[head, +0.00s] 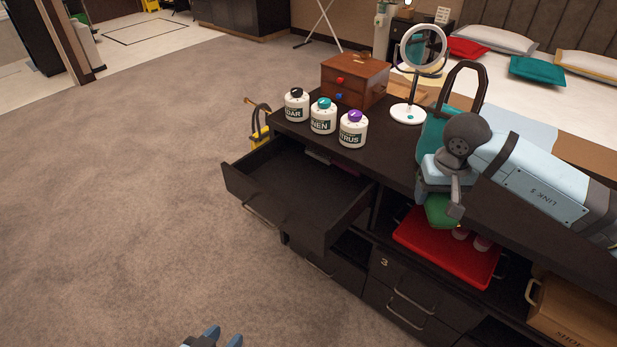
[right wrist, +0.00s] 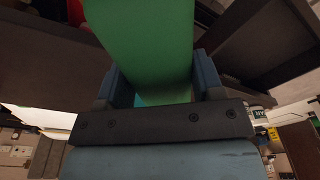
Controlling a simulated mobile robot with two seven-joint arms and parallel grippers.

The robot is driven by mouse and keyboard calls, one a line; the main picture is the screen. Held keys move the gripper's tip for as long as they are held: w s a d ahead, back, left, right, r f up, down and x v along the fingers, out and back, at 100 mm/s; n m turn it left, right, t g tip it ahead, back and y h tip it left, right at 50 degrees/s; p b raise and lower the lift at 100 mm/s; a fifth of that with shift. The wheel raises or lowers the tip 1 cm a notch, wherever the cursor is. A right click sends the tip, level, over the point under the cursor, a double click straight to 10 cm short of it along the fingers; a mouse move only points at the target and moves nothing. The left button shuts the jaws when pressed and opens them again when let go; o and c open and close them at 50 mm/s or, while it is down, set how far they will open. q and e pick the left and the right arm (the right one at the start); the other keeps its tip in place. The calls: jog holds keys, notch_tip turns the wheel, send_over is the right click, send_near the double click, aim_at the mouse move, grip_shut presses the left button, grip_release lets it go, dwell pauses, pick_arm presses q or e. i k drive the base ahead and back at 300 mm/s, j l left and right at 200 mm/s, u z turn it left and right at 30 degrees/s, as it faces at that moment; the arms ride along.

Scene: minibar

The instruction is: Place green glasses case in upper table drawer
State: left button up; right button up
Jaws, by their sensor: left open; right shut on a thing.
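The green glasses case (right wrist: 145,45) is held between the two fingers of my right gripper (right wrist: 152,85), which is shut on it in the right wrist view. In the head view the green case (head: 439,211) shows below my right arm, in front of the dark cabinet and above the red tray. My right fingers are mostly hidden there by the arm. The upper table drawer (head: 290,205) is pulled out on the cabinet's left side, and its visible floor is mostly bare, with small items at its back. My left gripper (head: 222,338) is open and empty at the bottom edge, low over the carpet.
Three labelled jars (head: 323,117), a wooden box (head: 355,80) and a round mirror (head: 422,50) stand on the cabinet top. A red tray (head: 455,255) with small items sits on the open shelf right of the drawer. Carpet left of the drawer is clear.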

aim_at(310, 183)
jog(key=i+j+z, duration=0.1)
jog(key=j, duration=0.3)
jog(key=i+j+z, duration=0.1)
jog(key=i+j, duration=0.15)
jog(key=j, duration=0.2)
jog(key=i+j+z, duration=0.15)
jog(key=j, duration=0.3)
jog(key=i+j+z, duration=0.1)
jog(key=j, duration=0.35)
jog(key=i+j+z, duration=0.1)
jog(key=j, duration=0.4)
jog(key=i+j+z, duration=0.1)
jog(key=j, duration=0.35)
